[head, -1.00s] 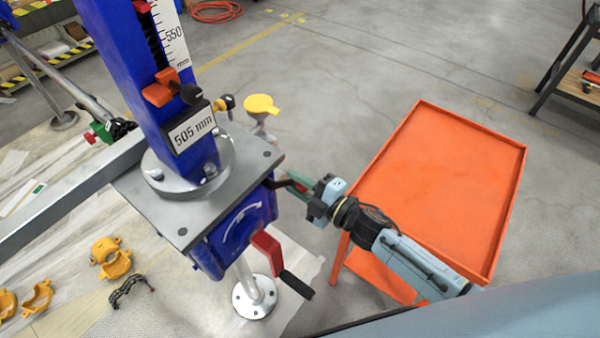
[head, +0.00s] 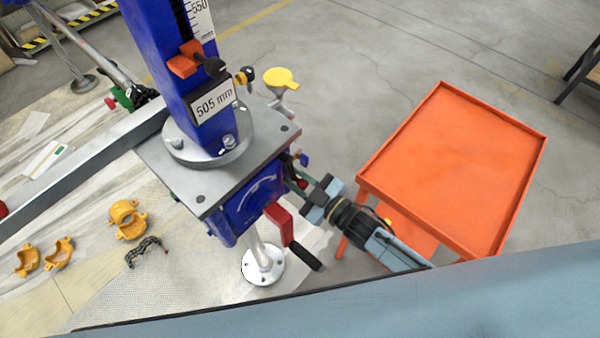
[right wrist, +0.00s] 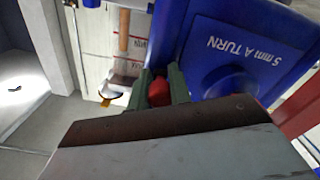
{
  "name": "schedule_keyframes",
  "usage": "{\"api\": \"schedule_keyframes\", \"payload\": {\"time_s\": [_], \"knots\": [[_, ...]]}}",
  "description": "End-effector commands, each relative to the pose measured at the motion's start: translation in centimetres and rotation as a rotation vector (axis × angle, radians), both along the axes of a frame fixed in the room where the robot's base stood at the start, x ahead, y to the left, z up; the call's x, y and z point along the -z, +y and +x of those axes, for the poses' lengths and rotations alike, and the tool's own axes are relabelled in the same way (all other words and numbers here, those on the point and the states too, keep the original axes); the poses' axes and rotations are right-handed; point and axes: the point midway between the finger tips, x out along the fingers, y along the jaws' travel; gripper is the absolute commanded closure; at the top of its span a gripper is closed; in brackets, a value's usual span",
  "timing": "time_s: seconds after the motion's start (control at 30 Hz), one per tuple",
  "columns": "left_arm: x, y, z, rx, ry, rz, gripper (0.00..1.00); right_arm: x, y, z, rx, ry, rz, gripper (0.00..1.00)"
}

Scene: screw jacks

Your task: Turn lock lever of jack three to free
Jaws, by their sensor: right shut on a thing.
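The blue jack (head: 238,208) stands at the left centre, with a grey top plate, a "505 mm" label and a scale on its column. My right gripper (head: 297,181) is at the right side of the jack's blue housing. Its green fingers are shut on a red knob (right wrist: 159,91), which I take to be the end of the lock lever; its shaft is mostly hidden by the fingers. In the head view a small bit of the red knob (head: 302,183) shows at the fingers. The lever's marked position is not readable. My left gripper is out of view.
A red crank with a black handle (head: 304,256) hangs close below my right gripper. An orange cart (head: 455,170) stands to the right. A yellow cap (head: 281,78) sits behind the plate. Orange clamps (head: 127,218) and a chain (head: 146,251) lie at the left.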

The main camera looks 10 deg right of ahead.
Motion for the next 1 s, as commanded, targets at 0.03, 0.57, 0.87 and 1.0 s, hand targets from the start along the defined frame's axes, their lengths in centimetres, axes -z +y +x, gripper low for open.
{"api": "schedule_keyframes", "payload": {"time_s": [0.03,0.57,0.87,1.0], "knots": [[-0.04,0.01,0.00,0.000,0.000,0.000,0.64,0.50,0.31,-0.52,-0.006,0.014,-0.002,1.00],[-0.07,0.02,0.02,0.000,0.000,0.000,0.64,0.53,0.47,-0.63,-0.007,0.024,0.014,1.00],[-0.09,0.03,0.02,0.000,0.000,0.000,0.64,0.25,0.34,-0.38,-0.004,0.020,0.019,0.59],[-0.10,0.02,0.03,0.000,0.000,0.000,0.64,0.17,0.25,-0.36,-0.003,0.019,0.019,0.59]]}}
